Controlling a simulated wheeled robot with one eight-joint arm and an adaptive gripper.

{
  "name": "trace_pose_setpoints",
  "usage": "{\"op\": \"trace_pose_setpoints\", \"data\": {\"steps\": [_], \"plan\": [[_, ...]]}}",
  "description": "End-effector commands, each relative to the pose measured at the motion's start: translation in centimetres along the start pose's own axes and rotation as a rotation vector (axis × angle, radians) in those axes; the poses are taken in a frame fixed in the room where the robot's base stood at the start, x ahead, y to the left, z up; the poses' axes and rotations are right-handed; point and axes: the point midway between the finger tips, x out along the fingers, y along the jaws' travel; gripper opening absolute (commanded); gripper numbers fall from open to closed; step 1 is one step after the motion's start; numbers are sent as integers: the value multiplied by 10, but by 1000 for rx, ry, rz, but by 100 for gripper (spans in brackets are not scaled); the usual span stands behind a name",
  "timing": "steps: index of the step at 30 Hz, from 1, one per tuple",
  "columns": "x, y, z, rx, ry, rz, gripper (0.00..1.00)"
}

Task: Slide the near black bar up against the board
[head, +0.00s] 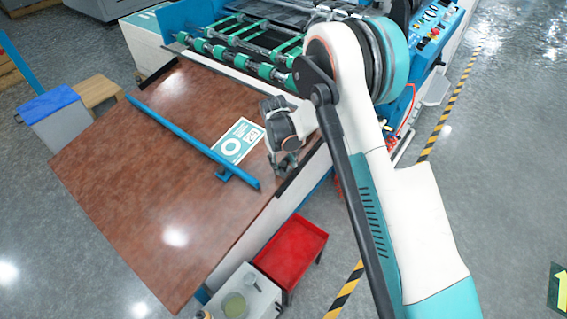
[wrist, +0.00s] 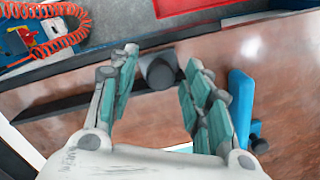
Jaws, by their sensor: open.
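The near black bar (head: 289,184) lies along the right edge of the brown tabletop (head: 130,190), partly hidden by my gripper. In the wrist view the bar (wrist: 62,107) crosses the picture with a dark round knob (wrist: 157,72). My gripper (head: 283,166) is low over that edge. Its open fingers (wrist: 163,62) stand on either side of the knob; I cannot tell whether they touch it. A flat white and teal printed panel (head: 238,141), perhaps the board, lies on the brown top to the left of my gripper, apart from the bar.
A long blue bar (head: 190,140) crosses the tabletop left of the panel; its end (wrist: 240,100) is close to my right finger in the wrist view. Another black bar (head: 158,74) lies at the far edge. A red tray (head: 291,249) stands below the near edge. Rollers (head: 245,45) stand behind.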

Motion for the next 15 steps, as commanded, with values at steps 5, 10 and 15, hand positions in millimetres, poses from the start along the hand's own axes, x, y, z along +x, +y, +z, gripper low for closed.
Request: {"op": "trace_pose_setpoints", "data": {"steps": [5,10,15], "plan": [[0,0,0,0,0,0,36],[0,0,0,0,0,0,0],[0,-1,-2,0,0,0,0]]}}
